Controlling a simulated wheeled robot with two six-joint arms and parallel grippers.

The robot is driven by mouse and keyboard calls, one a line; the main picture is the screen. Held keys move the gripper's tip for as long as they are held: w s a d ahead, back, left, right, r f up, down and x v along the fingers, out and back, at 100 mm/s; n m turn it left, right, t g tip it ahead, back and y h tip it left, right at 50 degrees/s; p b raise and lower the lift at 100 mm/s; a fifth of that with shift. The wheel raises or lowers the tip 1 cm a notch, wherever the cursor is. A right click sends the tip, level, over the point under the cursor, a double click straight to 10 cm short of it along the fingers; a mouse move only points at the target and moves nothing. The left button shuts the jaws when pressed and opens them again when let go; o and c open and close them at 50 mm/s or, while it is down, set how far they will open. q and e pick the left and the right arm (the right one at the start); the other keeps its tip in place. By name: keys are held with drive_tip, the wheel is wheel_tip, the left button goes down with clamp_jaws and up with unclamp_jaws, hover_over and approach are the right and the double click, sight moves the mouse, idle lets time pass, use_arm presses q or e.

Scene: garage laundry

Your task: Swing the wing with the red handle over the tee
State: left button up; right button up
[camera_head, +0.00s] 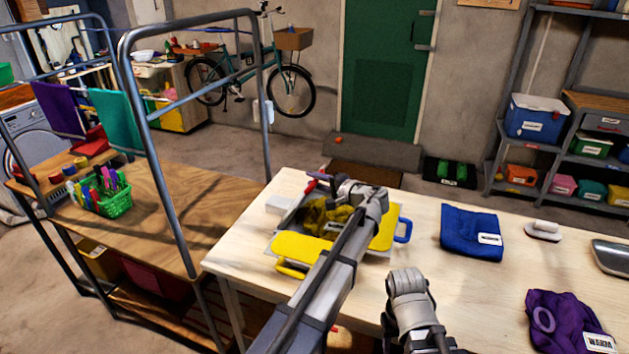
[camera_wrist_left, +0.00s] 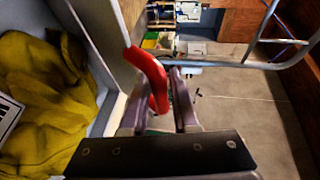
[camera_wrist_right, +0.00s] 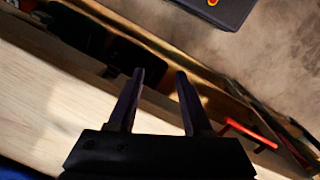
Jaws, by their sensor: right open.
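The folding board lies on the pale table, with yellow wings (camera_head: 304,248) and a narrow grey wing (camera_head: 291,212) at its left side. The grey wing looks raised on edge. Its red handle (camera_head: 312,186) also shows between my fingers in the left wrist view (camera_wrist_left: 151,78). My left gripper (camera_wrist_left: 158,88) appears shut on this handle. The mustard tee (camera_head: 322,217) lies on the board, partly hidden by my left arm; it also shows in the left wrist view (camera_wrist_left: 42,105). My right gripper (camera_wrist_right: 160,76) is open and empty, over the table right of the board.
A folded blue cloth (camera_head: 471,232) and a purple cloth (camera_head: 566,322) lie on the table to the right. A small white block (camera_head: 280,204) sits by the board's left. A metal rack frame (camera_head: 160,160) stands left of the table.

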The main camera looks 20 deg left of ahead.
use_arm(q)
drive_tip(key=p+v, duration=0.1)
drive_tip(key=v, duration=0.6)
drive_tip(key=shift+d, duration=0.3)
drive_tip(key=shift+s, duration=0.15)
